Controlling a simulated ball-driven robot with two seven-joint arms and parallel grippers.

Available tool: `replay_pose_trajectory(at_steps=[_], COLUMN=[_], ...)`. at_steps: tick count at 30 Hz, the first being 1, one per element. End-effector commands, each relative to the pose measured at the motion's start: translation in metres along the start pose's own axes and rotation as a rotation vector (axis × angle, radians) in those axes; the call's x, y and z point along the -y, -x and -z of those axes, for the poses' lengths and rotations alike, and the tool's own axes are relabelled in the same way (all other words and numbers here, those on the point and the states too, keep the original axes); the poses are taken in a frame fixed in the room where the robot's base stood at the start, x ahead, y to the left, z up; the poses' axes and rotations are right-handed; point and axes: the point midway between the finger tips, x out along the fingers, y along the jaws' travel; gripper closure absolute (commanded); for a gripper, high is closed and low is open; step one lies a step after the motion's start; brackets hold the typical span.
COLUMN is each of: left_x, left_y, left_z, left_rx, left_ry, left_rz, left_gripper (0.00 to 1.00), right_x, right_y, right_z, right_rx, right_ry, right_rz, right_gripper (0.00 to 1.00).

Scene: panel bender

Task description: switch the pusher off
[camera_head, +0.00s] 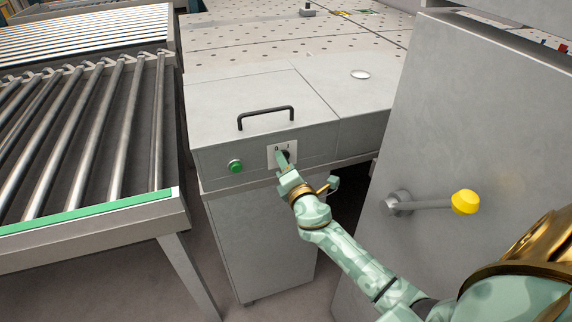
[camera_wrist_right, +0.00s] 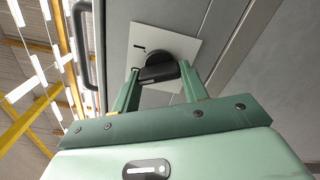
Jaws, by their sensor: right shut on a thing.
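The pusher's switch is a black rotary knob (camera_wrist_right: 158,70) on a square white plate (camera_head: 272,150) on the front of the grey cabinet. The plate carries a 0 and an I mark along its top. My right gripper (camera_head: 284,160) is at the plate. In the wrist view, the two green fingers of my right gripper (camera_wrist_right: 160,80) stand on either side of the knob's grip bar and are shut on it. In the head view the gripper hides most of the knob. I cannot tell which mark the knob points to. My left gripper is not in view.
A green push button (camera_head: 235,166) sits left of the plate, and a black bar handle (camera_head: 266,112) is above it. A roller conveyor (camera_head: 90,135) stands at the left. At the right, a grey panel (camera_head: 455,120) carries a lever with a yellow knob (camera_head: 465,202).

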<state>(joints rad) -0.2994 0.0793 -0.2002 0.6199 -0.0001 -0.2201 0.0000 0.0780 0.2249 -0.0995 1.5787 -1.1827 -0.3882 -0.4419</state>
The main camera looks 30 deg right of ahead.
Motion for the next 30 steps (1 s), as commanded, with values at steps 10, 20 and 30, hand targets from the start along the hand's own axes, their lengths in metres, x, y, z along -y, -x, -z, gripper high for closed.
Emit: replay_pose_trajectory(at_steps=[10, 20, 30], left_x=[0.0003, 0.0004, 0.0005], left_y=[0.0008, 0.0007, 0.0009], left_z=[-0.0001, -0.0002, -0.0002], left_rx=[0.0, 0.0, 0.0], left_ry=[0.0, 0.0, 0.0], left_rz=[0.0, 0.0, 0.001], left_gripper=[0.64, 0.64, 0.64], right_x=[0.0021, 0.0024, 0.0012], right_y=[0.0009, 0.001, 0.0005], right_z=[0.002, 0.0021, 0.001], right_rx=[-0.004, -0.004, -0.002], right_ry=[0.066, 0.068, 0.066], right_rz=[0.003, 0.004, 0.002], right_gripper=[0.79, 0.79, 0.35])
